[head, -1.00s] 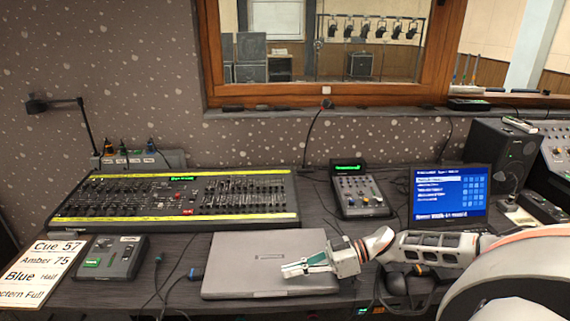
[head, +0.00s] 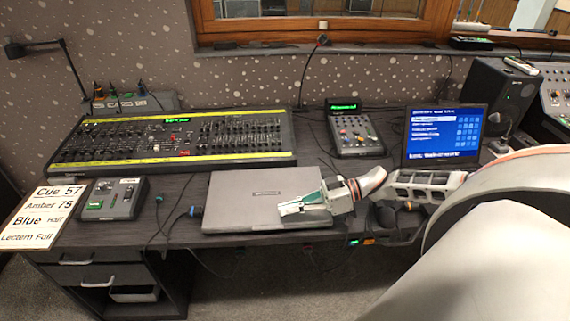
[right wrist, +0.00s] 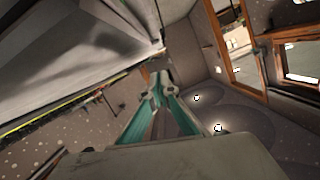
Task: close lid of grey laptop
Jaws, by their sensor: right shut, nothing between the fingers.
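The grey laptop (head: 246,187) lies on the desk in the head view with its lid down flat. A blue plug is at its left side. My right gripper (head: 283,210) comes in from the right and is over the front right part of the lid, its fingers together and empty. I cannot tell whether it touches the lid. In the right wrist view the teal fingers (right wrist: 160,85) meet at their tips with nothing between them. A large grey surface fills the upper left there. My left gripper does not show.
A long lighting console (head: 180,140) stands behind the laptop, with a small fader box (head: 355,130) to its right. A blue-screened laptop (head: 445,135) stands farther right. A small control box (head: 113,198) and a cue sign (head: 42,217) are at the left. Cables run along the desk's front.

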